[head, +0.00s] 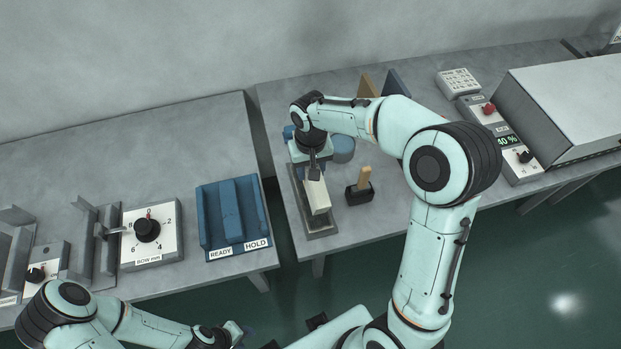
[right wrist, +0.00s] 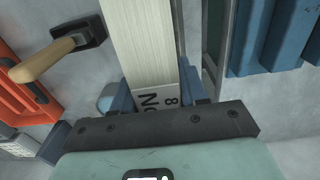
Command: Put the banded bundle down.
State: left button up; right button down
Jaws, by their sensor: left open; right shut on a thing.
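The banded bundle (head: 318,196) is a pale cream block over a grey tray (head: 323,233) on the right-hand table. I cannot tell whether it touches the tray floor. In the right wrist view the bundle (right wrist: 142,45) shows fine layered lines and a white band with black print at its near end. My right gripper (right wrist: 158,98) is shut on that end, one blue finger on each side. In the head view the right gripper (head: 315,170) is partly hidden by its own wrist. My left gripper (head: 238,333) is open and empty at the bottom edge, away from the bundle.
A black stamp with a wooden handle (head: 364,181) stands just right of the tray. A blue two-slot rack (head: 231,215) marked READY and HOLD is on the left table, across a gap. A dial box (head: 151,236) is farther left. A control panel (head: 505,140) is right.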

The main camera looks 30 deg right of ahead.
pick_arm(q)
jog(key=shift+s+f, duration=0.15)
jog(key=shift+f, duration=0.05)
pick_arm(e)
jog(key=shift+f, duration=2.3)
jog(key=shift+f, duration=0.1)
jog(key=shift+w+f+b, duration=0.1)
jog(key=shift+f+b, duration=0.05)
jog(key=shift+b, duration=0.15)
jog(key=c, duration=0.6)
grip_release()
pick_arm(q)
jog(key=shift+s+f, duration=0.1)
pick_arm(e)
jog(key=shift+r, duration=0.6)
pick_arm(q)
jog(key=shift+w+r+p, duration=0.7)
jog(key=shift+r, duration=0.15)
pick_arm(e)
notch_tip(320, 180, up, 11)
jog(key=shift+r, duration=0.15)
